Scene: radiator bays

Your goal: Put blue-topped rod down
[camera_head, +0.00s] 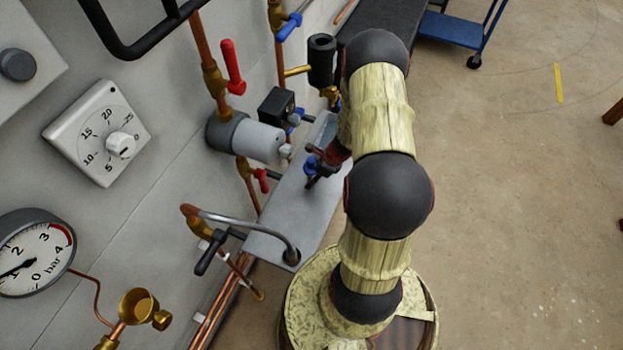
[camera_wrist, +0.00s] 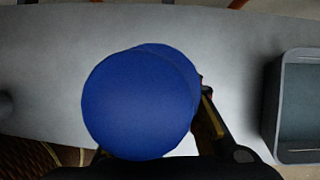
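The blue-topped rod (camera_head: 312,162) is at my gripper (camera_head: 322,168) in the head view, above the grey shelf. In the wrist view its round blue top (camera_wrist: 138,104) fills the middle, close to the camera, and hides most of the rod below. One dark finger of my gripper shows just right of the blue top; the other is hidden behind it. My gripper appears shut on the rod. I cannot tell whether the rod's lower end touches the grey shelf (camera_head: 283,215).
A grey tray (camera_wrist: 273,125) lies on the shelf at the right of the wrist view. In the head view a grey cylindrical valve (camera_head: 255,139), a red lever (camera_head: 232,68) and a curved metal pipe (camera_head: 245,222) are near the shelf. The shelf between the pipe and my gripper is clear.

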